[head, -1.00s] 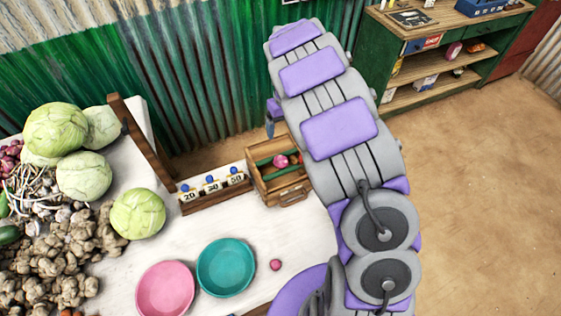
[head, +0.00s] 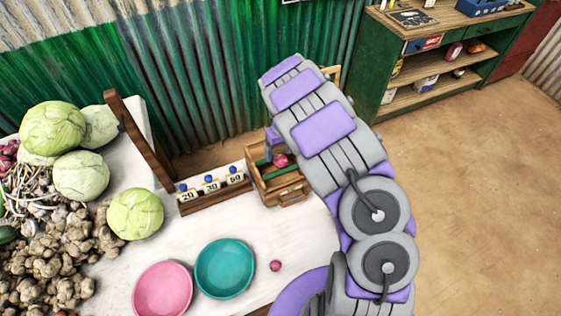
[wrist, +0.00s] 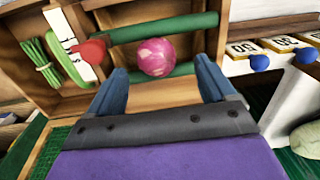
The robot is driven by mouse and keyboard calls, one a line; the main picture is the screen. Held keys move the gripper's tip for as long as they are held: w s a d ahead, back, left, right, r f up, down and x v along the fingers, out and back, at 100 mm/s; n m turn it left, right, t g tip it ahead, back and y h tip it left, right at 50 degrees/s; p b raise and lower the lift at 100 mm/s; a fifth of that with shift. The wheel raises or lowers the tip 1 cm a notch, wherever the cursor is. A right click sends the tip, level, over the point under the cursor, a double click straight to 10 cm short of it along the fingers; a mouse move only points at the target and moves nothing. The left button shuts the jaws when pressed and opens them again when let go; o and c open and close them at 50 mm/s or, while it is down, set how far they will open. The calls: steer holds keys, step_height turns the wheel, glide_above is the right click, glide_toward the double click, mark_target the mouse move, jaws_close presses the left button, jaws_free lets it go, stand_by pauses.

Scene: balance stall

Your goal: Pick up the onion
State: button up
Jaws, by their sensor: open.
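A round pink-and-white marbled onion (wrist: 155,57) lies in a wooden crate, between two dark green bars, in the wrist view. In the head view the onion (head: 281,161) shows in the crate (head: 287,192) at the back of the table, partly beside my arm. My gripper (wrist: 162,68) is open, its two blue fingers pointing into the crate with the onion ahead between them. I cannot tell whether either finger touches it. In the head view my gripper (head: 269,153) hangs over the crate, mostly behind my arm.
A red item (wrist: 88,50) and a green bundle (wrist: 40,62) sit left of the onion. A rack of blue-knobbed number tags (head: 210,189) stands beside the crate. Pink (head: 162,289) and teal (head: 225,268) bowls and a small pink ball (head: 275,265) are on the table.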

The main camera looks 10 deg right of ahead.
mark_target(281, 157)
step_height(281, 157, down, 5)
steer(key=shift+d+b, duration=0.1)
steer(key=shift+b, duration=0.5)
steer(key=shift+r, duration=0.1)
steer(key=c, duration=1.2)
steer(key=shift+r+p, duration=0.5)
steer(key=shift+r, duration=1.1)
steer(key=shift+s+r, duration=0.25)
steer(key=s, duration=0.5)
steer(key=s+r+p, duration=0.1)
steer(key=s, duration=0.9)
steer(key=shift+s+r, duration=0.15)
steer(key=shift+s, duration=0.1)
